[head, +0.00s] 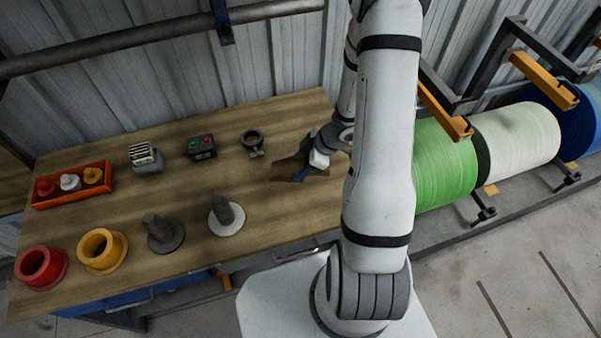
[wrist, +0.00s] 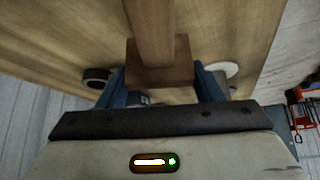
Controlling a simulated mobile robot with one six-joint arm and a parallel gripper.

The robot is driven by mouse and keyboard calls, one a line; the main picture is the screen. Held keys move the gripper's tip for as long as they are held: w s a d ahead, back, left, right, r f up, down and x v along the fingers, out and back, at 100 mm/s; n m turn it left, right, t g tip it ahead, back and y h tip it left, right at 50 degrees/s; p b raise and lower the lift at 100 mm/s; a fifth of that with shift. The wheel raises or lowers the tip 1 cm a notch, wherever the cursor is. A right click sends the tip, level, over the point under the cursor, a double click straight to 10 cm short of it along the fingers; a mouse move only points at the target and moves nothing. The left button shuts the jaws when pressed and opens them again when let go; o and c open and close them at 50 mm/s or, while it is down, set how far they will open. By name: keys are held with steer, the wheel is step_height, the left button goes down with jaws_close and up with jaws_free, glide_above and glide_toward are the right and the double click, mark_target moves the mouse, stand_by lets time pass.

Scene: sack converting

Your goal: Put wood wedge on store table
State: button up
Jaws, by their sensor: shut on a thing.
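The wood wedge (head: 287,169) is a brown wooden piece at the right part of the wooden table (head: 200,130) in the head view. My gripper (head: 303,173) is shut on it. In the wrist view the wedge (wrist: 160,62) sits between the two blue fingers of my gripper (wrist: 160,88), with a lighter long part running up the picture. The wedge is over or on the table top; I cannot tell whether it touches. Part of the wedge is hidden behind the fingers.
An orange tray (head: 73,185) with small pieces, a grey device (head: 146,158), a button box (head: 202,147) and a dark ring stand (head: 252,142) stand behind. Large rolls (head: 444,165) are right.

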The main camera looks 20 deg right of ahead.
steer(key=shift+f+b, duration=0.35)
steer(key=shift+f, duration=2.5)
steer(key=shift+f, duration=0.15)
steer(key=o, duration=1.1)
steer(key=shift+o, duration=0.2)
